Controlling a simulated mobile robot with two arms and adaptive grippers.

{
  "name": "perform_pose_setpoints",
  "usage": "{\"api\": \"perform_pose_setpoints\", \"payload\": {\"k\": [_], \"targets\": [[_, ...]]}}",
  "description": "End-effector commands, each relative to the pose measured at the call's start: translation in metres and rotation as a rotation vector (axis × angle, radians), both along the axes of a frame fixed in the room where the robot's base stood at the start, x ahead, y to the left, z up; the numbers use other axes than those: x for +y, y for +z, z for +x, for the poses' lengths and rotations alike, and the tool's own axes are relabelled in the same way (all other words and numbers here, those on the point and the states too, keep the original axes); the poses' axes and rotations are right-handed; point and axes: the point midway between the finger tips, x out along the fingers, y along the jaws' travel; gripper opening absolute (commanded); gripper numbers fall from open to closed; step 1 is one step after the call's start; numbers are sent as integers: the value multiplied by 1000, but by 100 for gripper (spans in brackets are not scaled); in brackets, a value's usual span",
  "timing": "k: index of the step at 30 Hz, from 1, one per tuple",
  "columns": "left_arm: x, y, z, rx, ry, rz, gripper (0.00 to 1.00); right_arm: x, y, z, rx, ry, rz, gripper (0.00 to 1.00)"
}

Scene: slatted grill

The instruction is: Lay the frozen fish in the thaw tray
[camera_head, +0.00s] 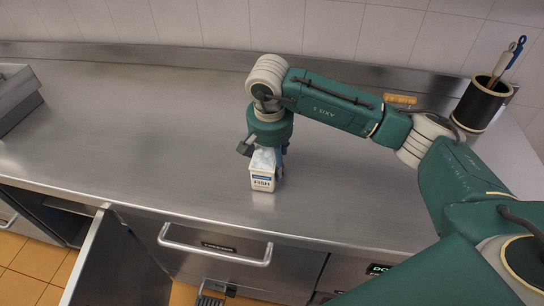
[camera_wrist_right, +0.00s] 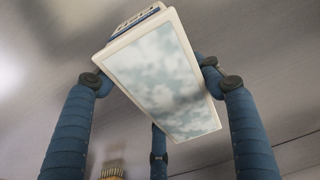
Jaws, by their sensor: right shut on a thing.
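My right gripper (camera_head: 265,153) points down over the middle of the counter and is shut on a small white box (camera_head: 262,182) with a blue-and-white label and a cloudy, icy-looking top. In the right wrist view the box (camera_wrist_right: 160,80) sits tilted between the blue fingers, its pale, frosty face towards the camera. I cannot tell whether its base touches the counter. No bare fish shows. A grey metal tray-like container (camera_head: 18,98) is cut off at the left edge; I cannot tell if it is the thaw tray. My left gripper is not in view.
The steel counter (camera_head: 130,130) is clear between the container and the box. A black pot with utensils (camera_head: 480,103) stands at the back right, behind my right arm. Below the front edge, a cabinet door (camera_head: 115,262) hangs open beside a drawer with a bar handle (camera_head: 215,248).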

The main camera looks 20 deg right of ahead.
Motion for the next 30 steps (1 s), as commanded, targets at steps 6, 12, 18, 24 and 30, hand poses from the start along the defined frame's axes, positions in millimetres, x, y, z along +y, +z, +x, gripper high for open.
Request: {"api": "perform_pose_setpoints", "payload": {"k": [6,12,18,24,30], "targets": [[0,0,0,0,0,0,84,1,2,1,-5,1,2,11],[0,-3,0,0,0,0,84,0,-2,0,-2,1,1,79],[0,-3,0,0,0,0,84,0,-2,0,-2,1,1,84],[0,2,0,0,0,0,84,0,3,0,-2,1,1,84],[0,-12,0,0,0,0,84,3,30,-2,-8,2,1,84]]}}
